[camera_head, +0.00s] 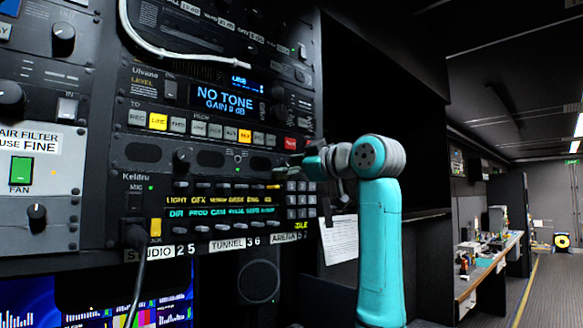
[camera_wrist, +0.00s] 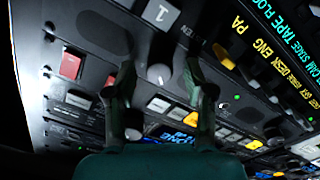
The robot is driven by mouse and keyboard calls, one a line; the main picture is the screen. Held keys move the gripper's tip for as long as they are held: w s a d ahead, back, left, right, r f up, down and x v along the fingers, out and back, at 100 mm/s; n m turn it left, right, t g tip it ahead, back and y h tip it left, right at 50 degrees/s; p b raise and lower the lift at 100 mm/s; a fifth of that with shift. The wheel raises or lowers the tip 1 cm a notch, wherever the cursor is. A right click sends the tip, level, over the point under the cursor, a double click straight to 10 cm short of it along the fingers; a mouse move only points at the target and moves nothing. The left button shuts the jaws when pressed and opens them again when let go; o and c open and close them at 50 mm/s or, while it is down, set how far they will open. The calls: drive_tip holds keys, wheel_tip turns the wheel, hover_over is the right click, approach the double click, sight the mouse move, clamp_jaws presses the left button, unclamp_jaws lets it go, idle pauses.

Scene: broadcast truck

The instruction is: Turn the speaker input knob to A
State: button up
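My gripper (camera_head: 296,162) is at the right end of the rack panel in the head view, close to the panel face below a red button. In the wrist view my gripper (camera_wrist: 160,70) is open, with one dark finger on each side of a small grey round knob (camera_wrist: 159,74). I cannot tell whether the fingers touch it. The lettering by this knob is cut off or too small to read, so I cannot confirm it is the speaker input knob or read its setting. In the head view this knob is hidden or too small to make out.
The equipment rack (camera_head: 112,100) has several buttons and other knobs, including a dark knob (camera_head: 182,159) on the same panel. A white cable (camera_head: 150,45) hangs across the top. The aisle floor (camera_head: 552,290) at right is open.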

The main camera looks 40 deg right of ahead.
drive_tip(key=s, duration=1.2)
drive_tip(key=shift+f, duration=0.15)
drive_tip(key=shift+d, duration=0.1)
idle(0.3)
